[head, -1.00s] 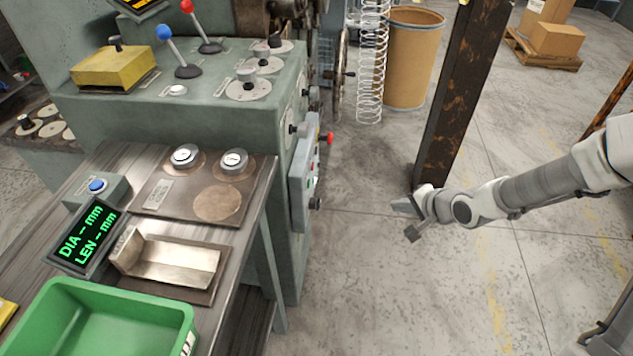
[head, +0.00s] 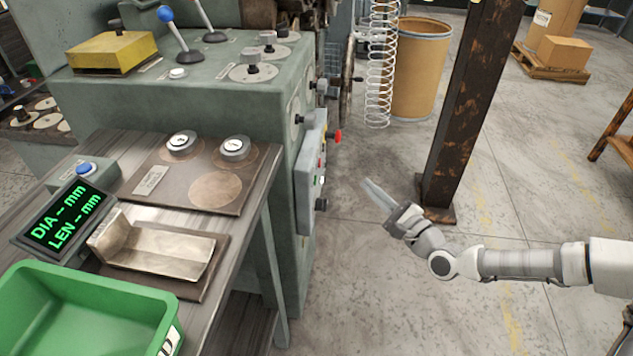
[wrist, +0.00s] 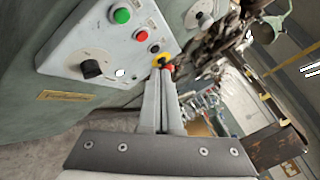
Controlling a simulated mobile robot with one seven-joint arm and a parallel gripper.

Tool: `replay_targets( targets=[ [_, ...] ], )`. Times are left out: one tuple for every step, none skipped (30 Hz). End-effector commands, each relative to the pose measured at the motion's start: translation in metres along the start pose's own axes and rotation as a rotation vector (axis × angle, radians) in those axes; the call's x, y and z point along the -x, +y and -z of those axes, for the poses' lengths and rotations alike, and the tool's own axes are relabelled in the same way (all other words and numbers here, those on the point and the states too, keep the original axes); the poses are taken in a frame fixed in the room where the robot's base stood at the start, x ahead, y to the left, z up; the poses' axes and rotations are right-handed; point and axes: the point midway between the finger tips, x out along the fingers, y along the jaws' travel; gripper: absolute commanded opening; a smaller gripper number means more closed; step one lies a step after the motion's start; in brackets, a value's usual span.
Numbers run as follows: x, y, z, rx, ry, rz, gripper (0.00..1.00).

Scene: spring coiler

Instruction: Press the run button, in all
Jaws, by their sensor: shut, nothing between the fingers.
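The control box (head: 306,180) is on the side of the green machine. In the wrist view its pale face (wrist: 75,50) holds a green button (wrist: 122,16), a red button (wrist: 141,34), a small dark button (wrist: 155,48) and a black knob (wrist: 91,69). Any run label is too small to read. A red stop knob with a yellow collar (wrist: 163,61) sits at its end, just past my fingertips. My gripper (head: 369,184) is shut and empty, in the air right of the box and apart from it in the head view. Its fingers also show in the wrist view (wrist: 161,74).
A rusty post (head: 463,115) stands just behind my gripper. A hanging spring (head: 380,65) and a brown drum (head: 420,70) are farther back. A table with a green bin (head: 85,315) is at left. Open floor lies between the machine and my arm.

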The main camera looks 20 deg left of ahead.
Motion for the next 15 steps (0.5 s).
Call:
replay_targets(
  targets=[
    [0.0, 0.0, 0.0, 0.001, 0.0, -0.001, 0.0],
    [0.0, 0.0, 0.0, 0.001, 0.001, -0.001, 0.0],
    [0.0, 0.0, 0.0, 0.001, 0.001, -0.002, 0.0],
    [0.0, 0.001, 0.0, 0.001, 0.001, -0.002, 0.0],
    [-0.001, 0.001, -0.001, 0.001, 0.001, -0.002, 0.0],
    [-0.002, 0.001, -0.001, 0.0, 0.0, -0.003, 0.0],
    [-0.003, 0.002, -0.002, 0.0, 0.0, -0.003, 0.0],
    [-0.004, 0.003, -0.003, -0.001, 0.0, -0.004, 0.0],
    [-0.006, 0.004, -0.005, -0.001, -0.001, -0.004, 0.0],
    [-0.008, 0.006, -0.007, 0.0, -0.001, -0.004, 0.0],
    [-0.011, 0.007, -0.009, 0.0, -0.002, -0.004, 0.0],
    [-0.014, 0.01, -0.012, -0.002, -0.002, -0.004, 0.0],
    [-0.017, 0.012, -0.014, -0.001, -0.002, -0.005, 0.0],
    [-0.02, 0.014, -0.016, -0.001, -0.002, -0.005, 0.0],
    [-0.024, 0.018, -0.019, -0.002, -0.001, -0.006, 0.0]
  ],
)
